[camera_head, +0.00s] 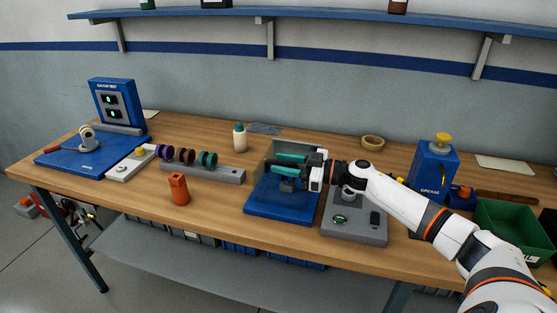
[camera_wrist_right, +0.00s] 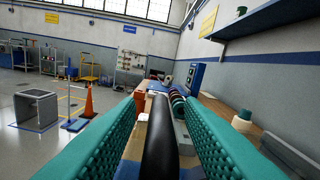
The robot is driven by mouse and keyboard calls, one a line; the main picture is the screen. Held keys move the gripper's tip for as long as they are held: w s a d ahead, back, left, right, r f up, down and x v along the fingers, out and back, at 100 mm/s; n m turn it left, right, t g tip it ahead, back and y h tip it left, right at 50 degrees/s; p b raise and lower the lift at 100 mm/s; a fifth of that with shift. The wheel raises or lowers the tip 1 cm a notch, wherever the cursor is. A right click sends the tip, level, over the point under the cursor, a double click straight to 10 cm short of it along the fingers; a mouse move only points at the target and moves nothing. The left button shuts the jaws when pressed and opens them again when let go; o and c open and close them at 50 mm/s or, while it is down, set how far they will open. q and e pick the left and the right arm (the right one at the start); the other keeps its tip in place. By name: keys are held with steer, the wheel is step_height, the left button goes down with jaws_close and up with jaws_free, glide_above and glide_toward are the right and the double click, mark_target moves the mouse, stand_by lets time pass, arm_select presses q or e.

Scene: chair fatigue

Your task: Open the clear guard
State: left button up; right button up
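The clear guard (camera_head: 282,147) is a pale see-through panel over the back of a blue fixture base (camera_head: 283,208). My right gripper (camera_head: 275,163) reaches in from the right, its teal fingers level above the base by the guard. In the right wrist view, a black bar (camera_wrist_right: 160,145) runs lengthwise between the two teal fingers. Gaps show on both sides of it, so the gripper is open around it. I cannot tell if the bar belongs to the guard. The gripper partly hides the guard. My left gripper is not in view.
A grey unit (camera_head: 355,230) with a green button stands right of the base. An orange block (camera_head: 179,189) and a grey rack of coloured rings (camera_head: 215,172) stand to the left. A white bottle (camera_head: 239,137) is behind. A blue grease box (camera_head: 433,175) is at right.

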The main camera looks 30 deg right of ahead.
steer(key=shift+x, duration=0.9)
steer(key=shift+c, duration=0.3)
jaws_close()
steer(key=shift+r, duration=0.1)
